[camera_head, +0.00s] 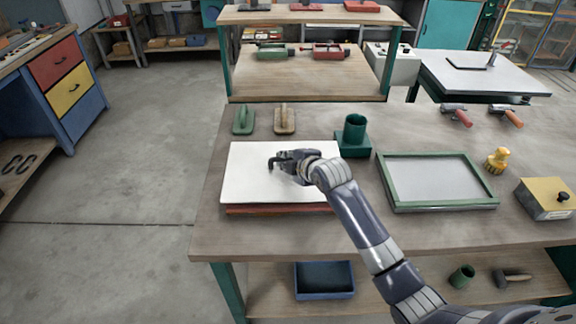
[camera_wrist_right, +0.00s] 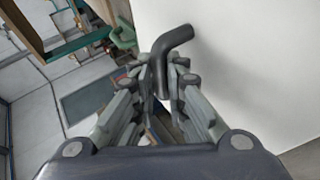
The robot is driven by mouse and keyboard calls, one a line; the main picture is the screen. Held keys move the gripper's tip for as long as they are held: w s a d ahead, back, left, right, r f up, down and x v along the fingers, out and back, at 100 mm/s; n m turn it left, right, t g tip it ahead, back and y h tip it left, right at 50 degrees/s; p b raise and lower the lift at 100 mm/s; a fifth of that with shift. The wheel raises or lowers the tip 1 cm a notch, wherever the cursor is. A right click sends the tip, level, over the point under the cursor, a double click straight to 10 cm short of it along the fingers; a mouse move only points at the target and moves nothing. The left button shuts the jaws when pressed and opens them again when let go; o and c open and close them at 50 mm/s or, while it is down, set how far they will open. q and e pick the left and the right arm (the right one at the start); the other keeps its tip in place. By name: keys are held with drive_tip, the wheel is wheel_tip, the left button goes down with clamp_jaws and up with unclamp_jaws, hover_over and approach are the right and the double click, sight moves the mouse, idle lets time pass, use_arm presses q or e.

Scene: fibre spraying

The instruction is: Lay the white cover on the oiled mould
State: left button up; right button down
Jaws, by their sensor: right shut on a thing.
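The white cover (camera_head: 245,188) is a flat white board with a dark bent handle (camera_head: 273,164). It lies flat over a reddish-brown mould (camera_head: 277,210), of which only the front edge shows; I cannot tell whether they touch. My right gripper (camera_head: 282,164) is shut on the handle. In the right wrist view the dark handle (camera_wrist_right: 166,62) stands between the fingers (camera_wrist_right: 162,80), and the white cover (camera_wrist_right: 255,65) fills the right side. The mould's top is hidden. My left gripper is not in view.
A green-framed tray (camera_head: 392,186) lies to the right, with a yellow brush (camera_head: 497,160) and a yellow-topped box (camera_head: 546,197) beyond it. A green cup on a base (camera_head: 354,135) and two trowels (camera_head: 285,119) stand behind the cover. The table's front left corner is bare.

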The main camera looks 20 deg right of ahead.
wheel_tip(320, 180, down, 2)
drive_tip(key=shift+s+f+p, duration=0.1)
drive_tip(key=shift+f+p, duration=0.05)
drive_tip(key=shift+p, duration=0.2)
drive_tip(key=shift+f, duration=0.3)
drive_tip(key=c, duration=1.6)
unclamp_jaws()
drive_tip(key=shift+f, duration=0.1)
wheel_tip(320, 180, up, 6)
drive_tip(key=b, duration=0.1)
hover_over(306, 196)
